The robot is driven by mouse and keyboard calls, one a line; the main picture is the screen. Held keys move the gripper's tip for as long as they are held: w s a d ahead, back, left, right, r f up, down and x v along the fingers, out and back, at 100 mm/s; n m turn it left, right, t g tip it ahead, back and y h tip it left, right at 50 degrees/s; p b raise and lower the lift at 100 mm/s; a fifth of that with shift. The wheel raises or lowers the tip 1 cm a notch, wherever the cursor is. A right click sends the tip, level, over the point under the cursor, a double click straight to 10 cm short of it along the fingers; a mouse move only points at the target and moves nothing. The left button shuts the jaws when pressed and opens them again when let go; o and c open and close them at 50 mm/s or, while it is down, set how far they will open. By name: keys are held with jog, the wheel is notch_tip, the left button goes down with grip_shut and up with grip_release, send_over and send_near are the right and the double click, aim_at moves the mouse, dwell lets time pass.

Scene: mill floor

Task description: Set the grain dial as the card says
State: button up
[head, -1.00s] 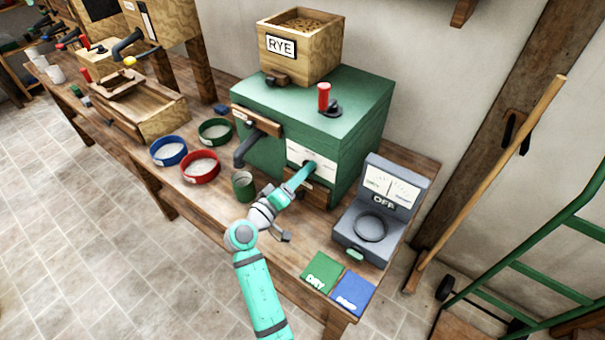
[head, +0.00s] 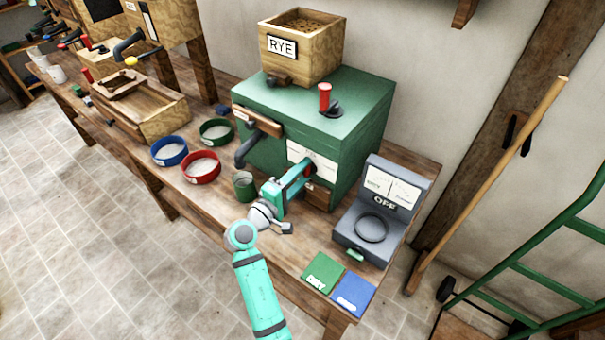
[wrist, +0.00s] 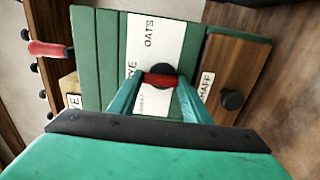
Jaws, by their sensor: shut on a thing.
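The grain dial (wrist: 160,80) is a red bar on a dark knob, set in a white plate (wrist: 148,34) on the front of the green mill (head: 340,105). The plate reads OATS and RYE sideways, plus a smaller word that looks like WHEAT. My gripper (wrist: 158,88) is shut on the dial, with one teal finger on each end of the bar. Which word the dial points to I cannot tell. A card (head: 281,45) reading RYE is on the wooden hopper (head: 318,50) above.
A grey meter (head: 382,208) marked OFF stands right of the mill. Green (head: 323,271) and blue (head: 353,291) pads lie at the bench's front. Blue, red and green bowls and a green cup (head: 243,185) stand left. A wooden chaff panel (wrist: 236,75) with a black knob is beside the dial.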

dwell(0.3)
jog(key=o, duration=1.1)
jog(key=v, duration=1.1)
